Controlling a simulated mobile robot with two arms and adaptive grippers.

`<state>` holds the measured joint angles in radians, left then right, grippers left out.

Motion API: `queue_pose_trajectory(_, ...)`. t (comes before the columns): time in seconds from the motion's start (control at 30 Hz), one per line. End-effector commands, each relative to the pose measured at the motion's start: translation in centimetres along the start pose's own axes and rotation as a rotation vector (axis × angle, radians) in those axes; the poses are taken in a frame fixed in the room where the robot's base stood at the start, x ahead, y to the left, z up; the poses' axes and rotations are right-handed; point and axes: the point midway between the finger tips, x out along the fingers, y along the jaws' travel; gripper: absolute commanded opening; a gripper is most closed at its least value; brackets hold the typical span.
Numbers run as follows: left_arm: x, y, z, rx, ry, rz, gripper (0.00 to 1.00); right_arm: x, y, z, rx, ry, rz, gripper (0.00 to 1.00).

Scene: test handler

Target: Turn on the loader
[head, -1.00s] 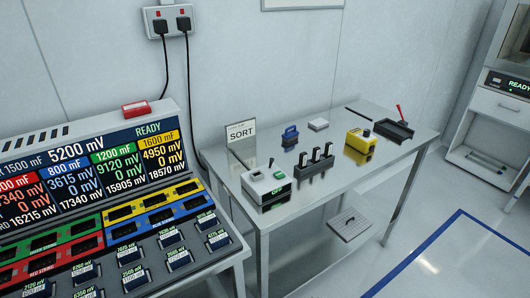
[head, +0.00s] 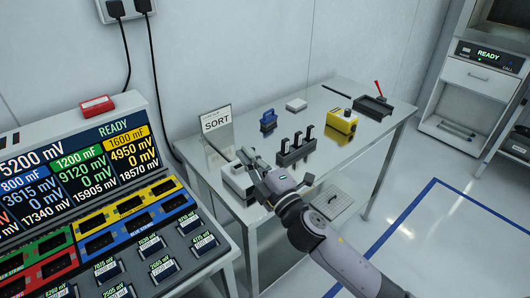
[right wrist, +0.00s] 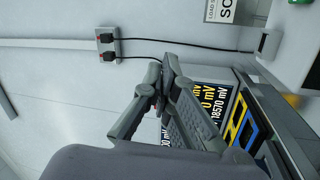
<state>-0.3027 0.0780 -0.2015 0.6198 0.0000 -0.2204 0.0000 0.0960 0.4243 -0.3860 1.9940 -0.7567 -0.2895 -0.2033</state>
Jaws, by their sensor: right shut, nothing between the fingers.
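A small pale control box (head: 235,181) stands at the near left end of the metal table in the head view. My right arm comes in from the lower right, and its gripper (head: 247,157) is over the box, hiding much of its top, its switch lever and its display. The gripper is shut and empty. I cannot tell whether it touches the lever. The right wrist view shows the closed fingers (right wrist: 157,88) in front of the wall and the tester console (right wrist: 215,100). My left gripper is not in view.
The metal table (head: 345,155) also holds a SORT sign (head: 216,122), a black slotted holder (head: 296,148), a yellow box (head: 341,122), a blue part (head: 268,119) and a dark tray (head: 373,107). The console with its READY screen (head: 90,165) stands at the left.

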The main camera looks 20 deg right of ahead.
Motion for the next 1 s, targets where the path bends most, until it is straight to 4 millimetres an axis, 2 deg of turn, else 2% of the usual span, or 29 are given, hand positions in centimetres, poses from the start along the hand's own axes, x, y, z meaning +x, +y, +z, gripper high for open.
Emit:
queue_pose_trajectory(0.03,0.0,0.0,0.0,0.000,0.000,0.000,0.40,1.2,1.4,-1.5,-0.106,0.092,0.041,0.00)
queue_pose_trajectory(0.1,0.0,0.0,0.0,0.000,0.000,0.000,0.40,2.3,2.7,-3.7,-0.252,0.219,0.085,0.00)
queue_pose_trajectory(0.2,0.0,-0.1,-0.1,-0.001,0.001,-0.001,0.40,3.2,3.5,-6.5,-0.466,0.397,0.129,0.00)
queue_pose_trajectory(0.33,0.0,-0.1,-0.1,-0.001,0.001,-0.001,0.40,3.6,3.0,-8.8,-0.750,0.617,0.149,0.00)
queue_pose_trajectory(0.47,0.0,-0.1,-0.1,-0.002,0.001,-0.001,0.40,3.5,1.4,-8.8,-1.035,0.823,0.117,0.00)
queue_pose_trajectory(0.57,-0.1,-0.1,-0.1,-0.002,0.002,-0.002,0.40,3.4,-0.1,-7.1,-1.248,0.968,0.054,0.00)
queue_pose_trajectory(0.67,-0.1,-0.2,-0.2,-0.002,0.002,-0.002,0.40,3.2,-1.2,-3.9,-1.451,1.099,-0.047,0.00)
queue_pose_trajectory(0.73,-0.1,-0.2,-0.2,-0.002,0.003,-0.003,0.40,3.0,-1.6,-0.9,-1.580,1.183,-0.141,0.00)
queue_pose_trajectory(0.9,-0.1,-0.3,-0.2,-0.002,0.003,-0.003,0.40,2.0,-0.8,7.0,-1.804,1.330,-0.404,0.00)
queue_pose_trajectory(1.0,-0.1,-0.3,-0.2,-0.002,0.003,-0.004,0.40,1.2,0.3,10.6,-1.874,1.380,-0.539,0.00)
